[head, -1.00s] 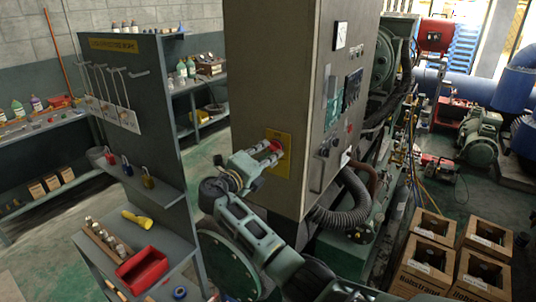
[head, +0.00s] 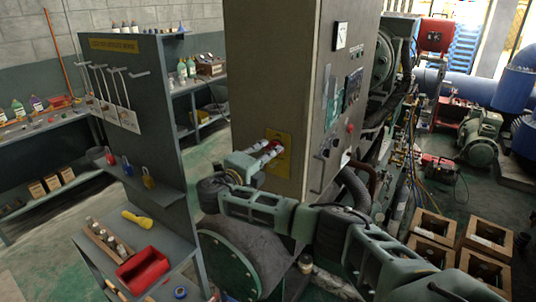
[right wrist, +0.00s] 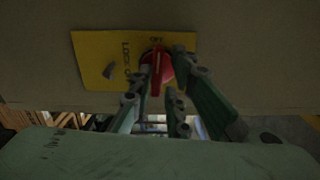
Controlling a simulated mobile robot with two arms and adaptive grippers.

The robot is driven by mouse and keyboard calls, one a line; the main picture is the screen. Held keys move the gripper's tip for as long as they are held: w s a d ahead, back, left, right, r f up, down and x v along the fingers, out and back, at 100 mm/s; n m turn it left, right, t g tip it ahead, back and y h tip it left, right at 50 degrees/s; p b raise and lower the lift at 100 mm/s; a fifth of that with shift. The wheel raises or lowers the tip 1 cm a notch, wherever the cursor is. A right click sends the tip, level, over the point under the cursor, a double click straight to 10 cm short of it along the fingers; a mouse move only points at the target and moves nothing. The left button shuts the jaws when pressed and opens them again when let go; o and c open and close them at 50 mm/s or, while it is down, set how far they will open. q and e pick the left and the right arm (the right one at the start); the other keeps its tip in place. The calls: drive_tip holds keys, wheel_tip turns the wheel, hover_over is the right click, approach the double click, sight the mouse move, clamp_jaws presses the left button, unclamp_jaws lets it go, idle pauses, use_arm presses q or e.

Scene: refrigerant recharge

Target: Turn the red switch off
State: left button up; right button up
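The red switch (head: 273,147) is on a yellow plate (head: 284,163) on the side of the tall grey cabinet. In the right wrist view the red switch (right wrist: 156,72) is a round knob with a narrow handle, which stands nearly upright in the picture. My right gripper (head: 268,149) is at the switch, with one finger on each side of the knob. In the right wrist view its fingers (right wrist: 164,68) stand apart, with gaps beside the narrow handle. Whether a fingertip touches the knob's rim is unclear. My left gripper is not in view.
The cabinet (head: 268,80) has a front panel with gauges and another red button (head: 350,128). A grey tool stand (head: 160,120) with padlocks and a red bin (head: 143,266) is at left. Hoses and machinery crowd the cabinet's right.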

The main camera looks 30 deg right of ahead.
drive_tip(key=shift+o, duration=1)
drive_tip(key=shift+a, duration=0.2)
drive_tip(key=v, duration=0.9)
drive_tip(key=shift+d+f, duration=0.1)
drive_tip(key=shift+d, duration=0.1)
drive_tip(key=shift+f, duration=0.1)
